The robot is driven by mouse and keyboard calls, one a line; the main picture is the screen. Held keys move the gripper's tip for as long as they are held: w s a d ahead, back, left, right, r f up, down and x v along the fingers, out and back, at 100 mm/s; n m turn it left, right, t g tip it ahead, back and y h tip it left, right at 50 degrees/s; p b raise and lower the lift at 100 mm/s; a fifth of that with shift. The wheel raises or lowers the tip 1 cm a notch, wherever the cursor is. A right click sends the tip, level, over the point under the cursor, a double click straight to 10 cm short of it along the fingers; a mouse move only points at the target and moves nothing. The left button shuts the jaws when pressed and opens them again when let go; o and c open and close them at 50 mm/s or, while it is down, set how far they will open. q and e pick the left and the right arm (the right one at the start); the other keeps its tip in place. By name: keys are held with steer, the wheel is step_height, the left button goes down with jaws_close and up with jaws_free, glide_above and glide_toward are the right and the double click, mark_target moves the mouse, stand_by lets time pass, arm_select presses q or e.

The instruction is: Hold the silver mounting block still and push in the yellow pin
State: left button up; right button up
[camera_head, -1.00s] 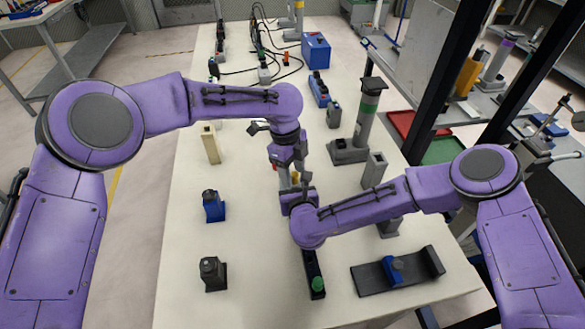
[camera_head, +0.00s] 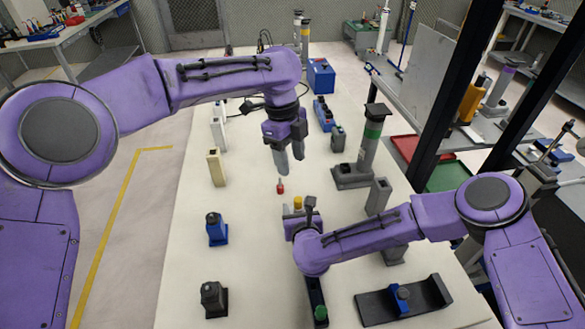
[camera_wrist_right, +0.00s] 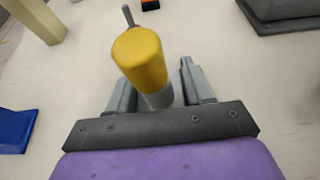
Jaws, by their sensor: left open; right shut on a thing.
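The yellow pin (camera_head: 298,202) stands upright on top of the silver mounting block. In the right wrist view the yellow pin (camera_wrist_right: 140,58) is a thick cylinder above the silver mounting block (camera_wrist_right: 158,97). How deep the pin sits is unclear. My right gripper (camera_wrist_right: 160,90) is shut on the block, a finger on each side. In the head view my right wrist hides most of the block. My left gripper (camera_head: 291,158) is open and empty, fingers down, beyond and above the pin and apart from it.
A small red-ended item (camera_head: 280,188) lies just beyond the pin. A grey stand with a green band (camera_head: 373,130) and a grey hollow block (camera_head: 378,196) are to the right. A cream post (camera_head: 216,168) and blue block (camera_head: 217,230) stand left.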

stand_by(0.3)
steer(key=o, duration=1.2)
